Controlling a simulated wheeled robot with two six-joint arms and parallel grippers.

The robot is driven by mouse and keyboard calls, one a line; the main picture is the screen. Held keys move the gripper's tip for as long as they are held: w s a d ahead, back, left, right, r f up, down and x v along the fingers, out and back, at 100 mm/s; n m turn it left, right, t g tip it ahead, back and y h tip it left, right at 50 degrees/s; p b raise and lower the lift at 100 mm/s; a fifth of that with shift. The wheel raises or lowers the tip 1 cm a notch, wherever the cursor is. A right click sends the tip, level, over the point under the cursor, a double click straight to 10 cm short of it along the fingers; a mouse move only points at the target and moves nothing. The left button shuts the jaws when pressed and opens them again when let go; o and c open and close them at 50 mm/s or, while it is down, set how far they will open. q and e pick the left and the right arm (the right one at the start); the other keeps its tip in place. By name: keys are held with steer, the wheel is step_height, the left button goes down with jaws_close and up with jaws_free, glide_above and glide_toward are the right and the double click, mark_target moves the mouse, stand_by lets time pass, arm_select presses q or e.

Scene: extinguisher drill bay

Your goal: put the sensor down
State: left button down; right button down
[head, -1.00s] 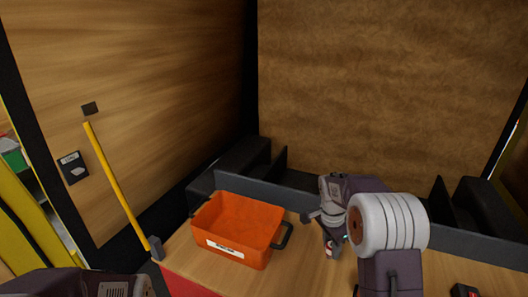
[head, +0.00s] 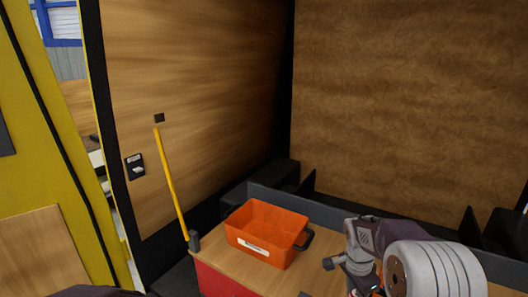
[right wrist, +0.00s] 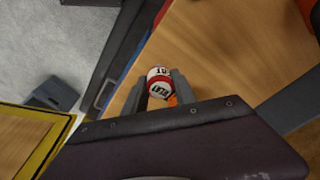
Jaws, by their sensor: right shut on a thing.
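A white and red cylinder with dark lettering, which I take to be the sensor (right wrist: 158,82), sits between the fingers of my right gripper (right wrist: 159,88) in the right wrist view. The fingers are shut on its sides. In the head view my right gripper (head: 350,268) is low over the wooden worktop (head: 230,263), to the right of the orange bin. The held sensor is hardly visible there, at the bottom edge. Whether it touches the worktop I cannot tell. My left gripper is not in view.
An orange open bin (head: 275,257) with a white label and dark handle stands on the worktop. A grey rim (head: 335,212) runs behind it. A yellow pole (head: 170,180) leans at the wooden side wall. The worktop between bin and gripper looks clear.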

steer(key=s+a+f+n+t+y, duration=0.1)
steer(key=s+a+f+n, duration=0.5)
steer(key=n, duration=0.8)
steer(key=shift+s+a+f+n+y+b, duration=0.3)
steer(key=shift+s+a+f+y+b, duration=0.1)
steer(key=shift+s+f, duration=0.5)
